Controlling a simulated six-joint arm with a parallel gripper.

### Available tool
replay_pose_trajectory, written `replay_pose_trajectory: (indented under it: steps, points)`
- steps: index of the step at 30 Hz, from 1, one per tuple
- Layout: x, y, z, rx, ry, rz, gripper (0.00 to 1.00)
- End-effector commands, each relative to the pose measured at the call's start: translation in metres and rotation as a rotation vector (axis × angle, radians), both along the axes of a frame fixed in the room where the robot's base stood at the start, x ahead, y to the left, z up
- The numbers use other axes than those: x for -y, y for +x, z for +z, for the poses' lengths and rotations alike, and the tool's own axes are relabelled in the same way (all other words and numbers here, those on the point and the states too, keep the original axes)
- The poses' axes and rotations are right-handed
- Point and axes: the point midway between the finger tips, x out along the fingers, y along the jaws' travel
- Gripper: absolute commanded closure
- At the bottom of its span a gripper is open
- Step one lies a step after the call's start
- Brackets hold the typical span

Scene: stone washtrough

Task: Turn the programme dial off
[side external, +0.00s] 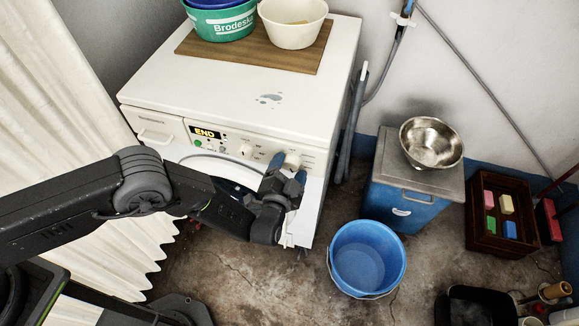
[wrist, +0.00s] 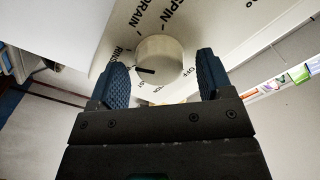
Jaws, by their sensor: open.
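The programme dial (wrist: 160,52) is a round cream knob on the washing machine's panel, with a dark pointer line on its face. In the wrist view the line points left, close to the RINSE lettering, while OFF is printed to the lower right of the knob. The dial also shows in the side view (side external: 292,160), partly behind my fingers. My gripper (wrist: 162,72) is open, with one blue ridged finger on each side of the knob. I cannot tell whether either finger touches it. In the side view my gripper (side external: 288,171) is at the panel's right part.
The white washing machine (side external: 200,90) shows END on its lit display (side external: 204,132). A board with basins (side external: 293,22) stands on top. A blue bucket (side external: 367,258) is on the floor to the right, near a blue cabinet (side external: 395,203) with a steel bowl (side external: 431,142). A curtain (side external: 75,100) hangs left.

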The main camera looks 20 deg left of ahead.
Motion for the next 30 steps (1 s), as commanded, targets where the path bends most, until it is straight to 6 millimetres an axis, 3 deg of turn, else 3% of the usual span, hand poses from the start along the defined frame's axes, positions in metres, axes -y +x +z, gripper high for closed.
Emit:
replay_pose_trajectory:
  steps: [10, 25, 30]
  points:
    - [-0.0001, 0.0042, 0.0000, -0.001, 0.001, -0.001, 0.27]
    - [-0.0001, 0.0039, 0.0002, 0.000, 0.000, 0.000, 0.75]
    - [-0.0001, 0.0039, 0.0003, 0.000, -0.006, 0.000, 0.76]
